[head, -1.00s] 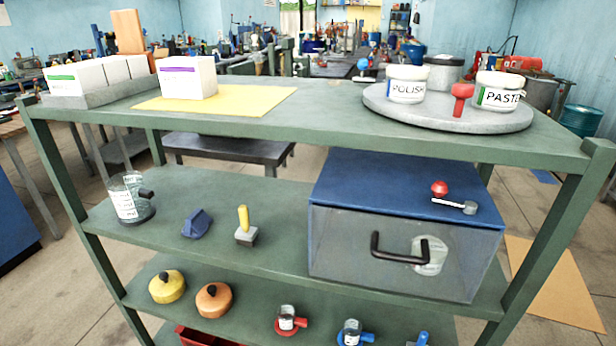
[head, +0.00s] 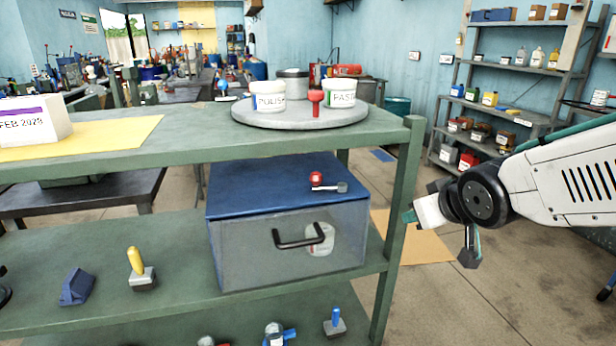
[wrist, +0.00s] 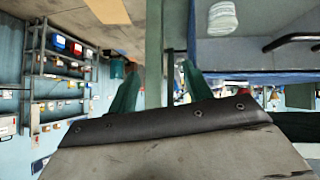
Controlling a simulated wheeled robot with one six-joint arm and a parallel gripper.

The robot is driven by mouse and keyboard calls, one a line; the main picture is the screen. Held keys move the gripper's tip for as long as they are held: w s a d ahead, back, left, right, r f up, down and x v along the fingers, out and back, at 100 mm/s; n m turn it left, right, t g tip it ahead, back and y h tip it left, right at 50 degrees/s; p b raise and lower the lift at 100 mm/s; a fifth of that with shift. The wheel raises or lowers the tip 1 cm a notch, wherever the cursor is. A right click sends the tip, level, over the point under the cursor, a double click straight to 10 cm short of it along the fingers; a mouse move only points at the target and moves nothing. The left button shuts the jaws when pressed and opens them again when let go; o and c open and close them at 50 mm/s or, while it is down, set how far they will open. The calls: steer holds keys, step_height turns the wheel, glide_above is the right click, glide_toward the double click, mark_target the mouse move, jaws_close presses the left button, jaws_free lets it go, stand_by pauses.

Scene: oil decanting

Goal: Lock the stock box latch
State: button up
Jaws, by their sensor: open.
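The stock box (head: 250,248) sits on the middle shelf, with a blue lid, grey see-through front and black handle (head: 303,236). A white jar (head: 320,240) shows through its front. The latch (head: 328,184) lies on the lid near the right, a grey lever with a red knob at its left end. My gripper (head: 438,232) is open and empty, to the right of the shelf's right post and apart from the box. In the wrist view the picture is upside down; my fingers (wrist: 160,85) stand apart near the post, with part of the box at the right.
The green shelf post (head: 398,230) stands between my gripper and the box. The top board above the box carries a grey turntable (head: 300,115) with jars and a red-knobbed piece. A yellow-handled tool (head: 137,265) and a blue wedge (head: 76,287) stand left of the box.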

steer(key=w+a+n+y, duration=0.1)
steer(key=w+a, duration=0.1)
steer(key=w+a+t+y, duration=0.1)
steer(key=w+a, duration=0.1)
steer(key=w+a+n+t+y, duration=0.1)
steer(key=w+a, duration=0.1)
steer(key=a, duration=0.1)
steer(key=shift+f+n, duration=0.1)
steer(key=shift+n, duration=0.2)
steer(key=n+t+y, duration=0.2)
steer(key=n+y, duration=0.1)
steer(key=y, duration=0.4)
glide_toward(311, 189)
step_height(311, 189, up, 3)
steer(key=w, duration=0.2)
steer(key=shift+a+n+y, duration=0.3)
steer(key=shift+a, duration=0.45)
steer(key=x, duration=0.7)
steer(key=shift+w+a, duration=0.1)
steer(key=shift+w, duration=0.05)
